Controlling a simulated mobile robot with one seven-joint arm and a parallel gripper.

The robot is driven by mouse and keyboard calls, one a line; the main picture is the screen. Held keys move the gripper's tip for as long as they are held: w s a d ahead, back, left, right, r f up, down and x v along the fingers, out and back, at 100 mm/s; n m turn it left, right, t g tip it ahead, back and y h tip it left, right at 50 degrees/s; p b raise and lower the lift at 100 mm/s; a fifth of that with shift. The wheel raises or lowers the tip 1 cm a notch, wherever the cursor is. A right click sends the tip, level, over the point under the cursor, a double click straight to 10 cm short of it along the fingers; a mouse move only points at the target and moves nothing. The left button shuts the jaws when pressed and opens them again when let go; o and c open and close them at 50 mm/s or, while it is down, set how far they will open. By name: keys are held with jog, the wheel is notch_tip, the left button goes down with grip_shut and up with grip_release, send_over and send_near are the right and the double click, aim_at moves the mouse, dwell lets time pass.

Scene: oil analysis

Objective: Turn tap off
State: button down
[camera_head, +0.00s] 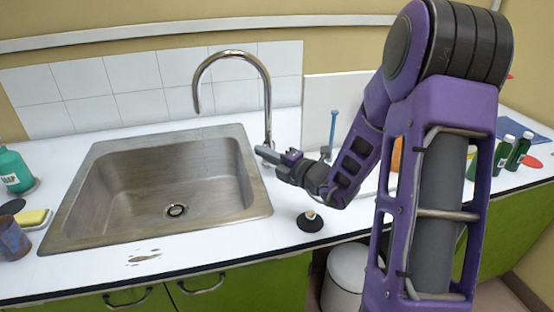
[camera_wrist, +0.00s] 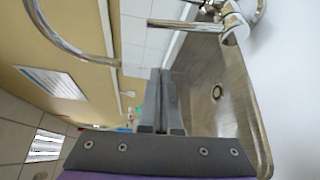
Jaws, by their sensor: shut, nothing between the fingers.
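The tap is a chrome gooseneck (camera_head: 267,92) behind the right part of the steel sink (camera_head: 240,170); its spout arches left over the basin. I see no water stream. My gripper (camera_head: 260,150) is at the tap's base by the sink's right rear corner and hides part of it; the head view does not show whether they touch. In the wrist view my gripper (camera_wrist: 160,72) has its fingers together, with nothing between them. The tap's chrome body (camera_wrist: 235,28) is above and right of the fingertips there, and the curved spout (camera_wrist: 62,38) is at upper left.
A blue brush (camera_head: 333,130) is upright behind my arm. A teal soap bottle (camera_head: 14,170) and a sponge (camera_head: 33,218) are at left. Green bottles (camera_head: 518,152) stand at right.

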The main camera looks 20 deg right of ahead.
aim_at(271, 138)
jog(key=shift+w+d+r, duration=0.1)
jog(key=shift+w+d, duration=0.5)
jog(key=shift+w, duration=0.3)
jog(key=shift+w+d+r, duration=0.1)
jog(key=shift+w+d, duration=0.45)
jog(key=shift+w, duration=0.35)
jog(key=d+m+t+p, duration=0.1)
jog(key=d+p, duration=0.1)
jog(key=p, duration=0.1)
jog(key=shift+w+d+r+m, duration=0.1)
jog(key=shift+m, duration=0.2)
jog(key=shift+d, duration=0.1)
